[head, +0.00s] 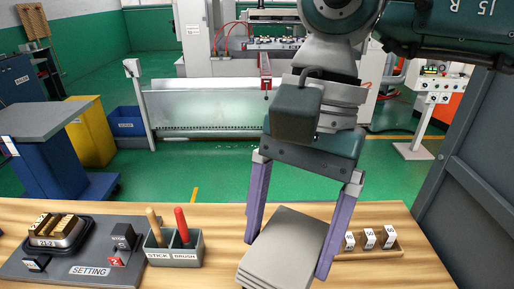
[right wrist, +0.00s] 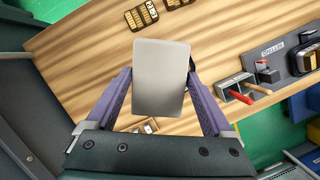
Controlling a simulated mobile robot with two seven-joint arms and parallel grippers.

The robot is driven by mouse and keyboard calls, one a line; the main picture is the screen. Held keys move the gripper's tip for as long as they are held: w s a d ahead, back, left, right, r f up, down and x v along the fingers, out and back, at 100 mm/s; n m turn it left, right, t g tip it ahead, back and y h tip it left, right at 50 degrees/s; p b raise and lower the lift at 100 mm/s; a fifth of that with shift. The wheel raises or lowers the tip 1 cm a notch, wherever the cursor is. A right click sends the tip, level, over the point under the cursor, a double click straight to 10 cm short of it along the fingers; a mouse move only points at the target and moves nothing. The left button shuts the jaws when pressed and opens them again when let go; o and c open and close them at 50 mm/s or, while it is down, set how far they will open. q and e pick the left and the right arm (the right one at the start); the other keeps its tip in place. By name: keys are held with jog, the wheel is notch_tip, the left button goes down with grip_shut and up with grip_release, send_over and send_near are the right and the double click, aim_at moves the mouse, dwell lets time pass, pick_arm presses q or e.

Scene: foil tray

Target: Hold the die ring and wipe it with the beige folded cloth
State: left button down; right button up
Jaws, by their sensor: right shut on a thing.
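The beige folded cloth (head: 285,249) shows as a flat, grey-beige layered block near the front of the wooden table. My right gripper (head: 285,257) comes down over it with one purple finger on each side and is shut on it. In the right wrist view the cloth (right wrist: 161,78) fills the space between the fingers (right wrist: 161,92) and hides the table behind it. A small dark part shows at its right edge there; I cannot tell what it is. I cannot make out the die ring for sure in either view. My left gripper is not in view.
A grey mat (head: 75,258) marked SETTING lies at the left, bearing a metal holder (head: 57,232) with brass pieces. A grey STICK/BRUSH box (head: 173,248) stands beside it. A wooden rack (head: 372,252) with white blocks is right of my gripper. Brass pieces (right wrist: 141,15) lie beyond the cloth.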

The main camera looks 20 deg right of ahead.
jog(key=shift+s+a+f+m+t+y+b, duration=0.2)
jog(key=shift+f+m+b, duration=0.75)
jog(key=shift+f+b, duration=2.75)
jog(key=shift+s+a+f+m+t+y+b, duration=0.2)
jog(key=shift+f+m+b, duration=1.1)
jog(key=shift+f, duration=4.45)
jog(key=shift+s+d+f+m+t+b, duration=0.1)
jog(key=shift+s+f+m+t+b, duration=0.4)
jog(key=shift+f+b, duration=3.35)
jog(key=shift+w+f+p, duration=0.15)
jog(key=shift+f+p, duration=0.7)
jog(key=shift+p, duration=0.05)
jog(key=shift+f+b, duration=1)
jog(key=shift+b, duration=0.05)
jog(key=shift+a, duration=0.1)
